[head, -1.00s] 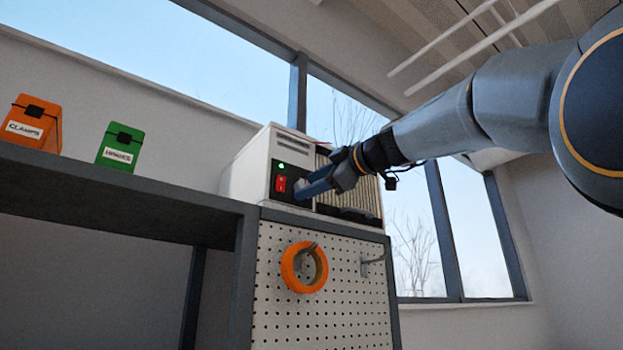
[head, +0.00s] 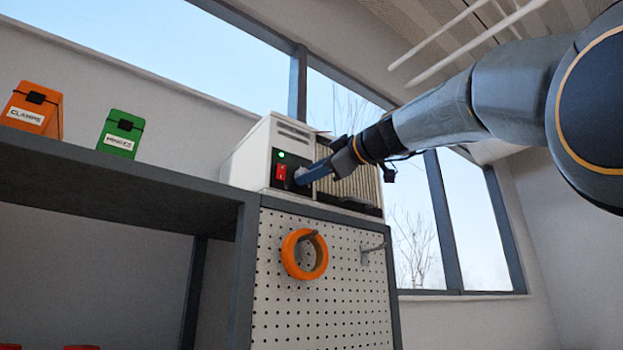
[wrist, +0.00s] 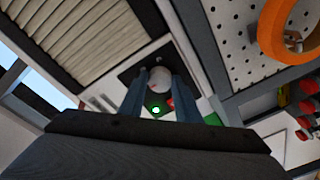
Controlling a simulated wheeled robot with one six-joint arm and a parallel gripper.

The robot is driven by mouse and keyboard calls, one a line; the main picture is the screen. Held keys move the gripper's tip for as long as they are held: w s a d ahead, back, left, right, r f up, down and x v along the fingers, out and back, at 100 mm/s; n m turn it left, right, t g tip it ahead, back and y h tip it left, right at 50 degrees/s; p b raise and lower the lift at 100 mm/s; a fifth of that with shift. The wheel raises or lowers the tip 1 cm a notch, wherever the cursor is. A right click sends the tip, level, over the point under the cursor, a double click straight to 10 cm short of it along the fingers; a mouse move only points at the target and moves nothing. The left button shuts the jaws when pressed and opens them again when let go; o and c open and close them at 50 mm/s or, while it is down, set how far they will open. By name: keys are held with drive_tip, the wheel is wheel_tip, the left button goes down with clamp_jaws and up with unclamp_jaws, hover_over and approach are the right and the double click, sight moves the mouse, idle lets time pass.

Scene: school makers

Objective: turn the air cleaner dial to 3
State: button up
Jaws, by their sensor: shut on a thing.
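The air cleaner (head: 256,160) is a white box with a dark control panel and a pleated filter side, standing on top of the pegboard cabinet. Its panel has a lit green lamp (head: 281,155) and a red switch (head: 281,172). The dial (wrist: 160,78) is a pale round knob in the wrist view, between my fingertips. My gripper (head: 303,177) reaches in from the right and is shut on the dial, one blue finger on each side. The dial's number marks cannot be read, and in the head view my fingers hide most of the dial.
An orange tape ring (head: 304,254) hangs on the pegboard (head: 340,300) below, beside a metal hook (head: 373,247). An orange CLAMPS box (head: 35,108) and a green HINGES box (head: 121,133) stand on the shelf (head: 120,178) to the left. Windows lie behind the cleaner.

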drive_tip(key=shift+s+a+f+m+t+h+b, duration=0.1)
drive_tip(key=shift+m+t+h+b, duration=0.35)
drive_tip(key=shift+m, duration=3.6)
drive_tip(key=shift+s+a+m+t+h+b, duration=0.25)
drive_tip(key=shift+m+b, duration=0.35)
drive_tip(key=shift+m, duration=3.5)
drive_tip(key=shift+w+d+f+m+t+h+b, duration=0.15)
drive_tip(key=shift+m+t+b, duration=0.35)
drive_tip(key=shift+m, duration=3.55)
drive_tip(key=shift+a+r, duration=0.1)
drive_tip(key=o, duration=1.1)
drive_tip(key=shift+c, duration=0.2)
drive_tip(key=shift+s, duration=0.1)
drive_tip(key=b+v, duration=0.3)
drive_tip(key=v, duration=0.4)
drive_tip(key=shift+s+d+b, duration=0.2)
drive_tip(key=shift+s+b, duration=0.1)
drive_tip(key=shift+b, duration=0.05)
